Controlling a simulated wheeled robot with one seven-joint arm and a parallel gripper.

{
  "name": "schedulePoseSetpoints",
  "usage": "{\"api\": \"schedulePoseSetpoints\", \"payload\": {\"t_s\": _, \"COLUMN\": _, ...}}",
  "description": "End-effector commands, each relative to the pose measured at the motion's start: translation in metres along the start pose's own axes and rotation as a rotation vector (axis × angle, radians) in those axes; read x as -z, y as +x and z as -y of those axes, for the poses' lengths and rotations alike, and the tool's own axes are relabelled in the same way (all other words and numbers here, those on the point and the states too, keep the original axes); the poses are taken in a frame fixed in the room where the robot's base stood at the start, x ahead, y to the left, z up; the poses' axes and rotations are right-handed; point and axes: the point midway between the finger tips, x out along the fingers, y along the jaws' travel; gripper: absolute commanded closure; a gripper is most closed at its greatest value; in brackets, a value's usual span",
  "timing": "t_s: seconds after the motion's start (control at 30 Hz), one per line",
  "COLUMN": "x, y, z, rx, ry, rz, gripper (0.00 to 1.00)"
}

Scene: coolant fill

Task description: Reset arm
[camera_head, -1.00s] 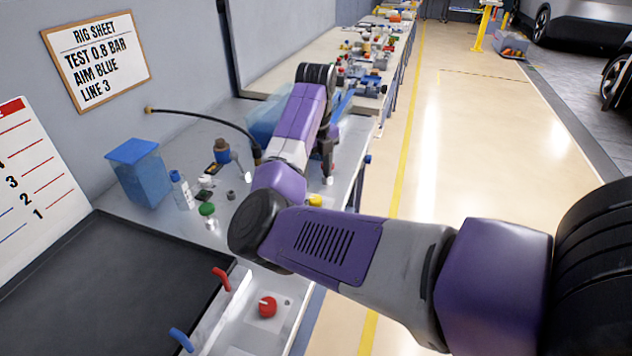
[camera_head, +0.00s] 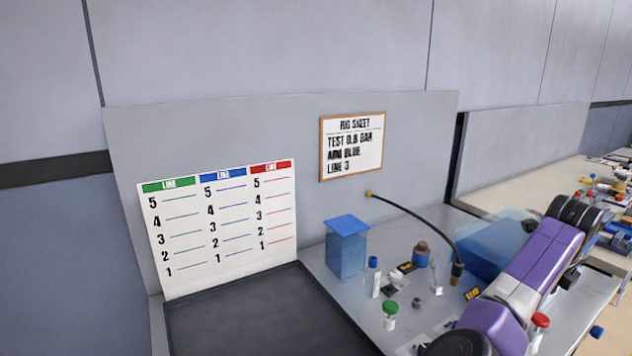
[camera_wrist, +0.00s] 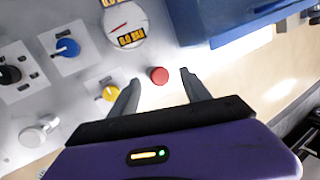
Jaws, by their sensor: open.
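My gripper (camera_wrist: 160,90) is open in the wrist view, with its two dark fingers apart and nothing between them that it holds. A red round knob or button (camera_wrist: 158,75) shows beyond the gap between the fingertips; I cannot tell how far away it is. A yellow knob (camera_wrist: 108,92) is beside the left finger. In the head view my purple arm reaches over the right end of the bench (camera_head: 345,275), and the gripper itself is hidden there.
A round gauge (camera_wrist: 125,22) and a blue knob (camera_wrist: 67,47) are on the panel. On the bench stand a blue container (camera_head: 347,250), a small bottle (camera_head: 372,277), a green-topped item (camera_head: 390,312) and a black hose (camera_head: 425,220). A dark tray (camera_head: 255,320) lies left. A rig sheet (camera_head: 352,145) hangs behind.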

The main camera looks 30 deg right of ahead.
Motion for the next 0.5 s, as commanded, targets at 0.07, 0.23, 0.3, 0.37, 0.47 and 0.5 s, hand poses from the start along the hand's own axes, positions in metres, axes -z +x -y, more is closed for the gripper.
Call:
{"api": "schedulePoseSetpoints", "payload": {"t_s": 0.07, "x": 0.003, "y": 0.0, "z": 0.023, "rx": 0.129, "ry": -0.12, "rz": 0.012, "gripper": 0.44}}
{"api": "schedulePoseSetpoints", "payload": {"t_s": 0.23, "x": 0.006, "y": -0.009, "z": 0.063, "rx": 0.432, "ry": -0.436, "rz": -0.019, "gripper": 0.44}}
{"api": "schedulePoseSetpoints", "payload": {"t_s": 0.3, "x": 0.006, "y": -0.016, "z": 0.071, "rx": 0.551, "ry": -0.572, "rz": -0.05, "gripper": 0.44}}
{"api": "schedulePoseSetpoints", "payload": {"t_s": 0.37, "x": 0.004, "y": -0.024, "z": 0.074, "rx": 0.653, "ry": -0.692, "rz": -0.082, "gripper": 0.44}}
{"api": "schedulePoseSetpoints", "payload": {"t_s": 0.47, "x": -0.003, "y": -0.038, "z": 0.071, "rx": 0.819, "ry": -0.895, "rz": -0.141, "gripper": 0.44}}
{"api": "schedulePoseSetpoints", "payload": {"t_s": 0.5, "x": -0.006, "y": -0.044, "z": 0.066, "rx": 0.882, "ry": -0.973, "rz": -0.165, "gripper": 0.44}}
